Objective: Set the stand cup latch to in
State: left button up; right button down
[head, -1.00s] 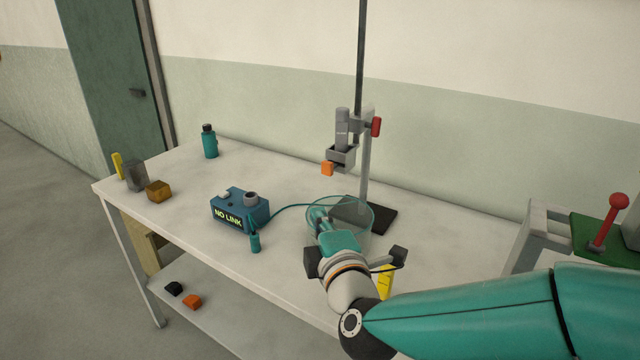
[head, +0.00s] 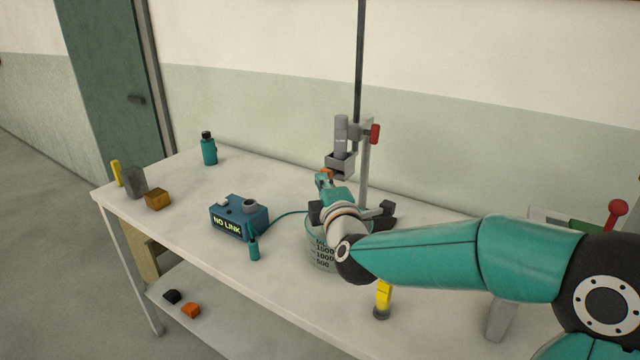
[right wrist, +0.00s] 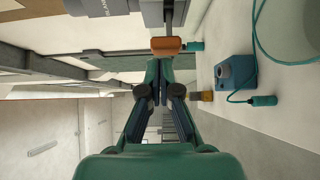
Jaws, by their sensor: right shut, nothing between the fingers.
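The stand (head: 364,185) has a tall rod and carries a grey cup (head: 341,164) with a grey cylinder (head: 341,130) upright in it. An orange block (head: 326,171), which looks like the cup latch, sits at the cup's lower left. It also shows large in the right wrist view (right wrist: 166,45), just beyond my fingertips. My right gripper (head: 322,180) is shut and empty, its tips just below the orange block and partly covering it in the head view. I cannot tell whether they touch. My left gripper is not in view.
A glass beaker (head: 318,258) stands below my right wrist, partly hidden. A blue "NO LINK" box (head: 238,217) with a cable and teal plug (head: 254,249) is to its left. A yellow object (head: 383,293) stands near the front edge. A teal bottle (head: 208,149) stands at the back left.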

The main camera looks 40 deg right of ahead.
aim_at(330, 173)
jog(key=shift+w+d, duration=0.15)
jog(key=shift+d, duration=0.1)
jog(key=shift+w+d+r, duration=0.1)
jog(key=shift+w+d, duration=0.15)
jog(key=shift+d, duration=0.65)
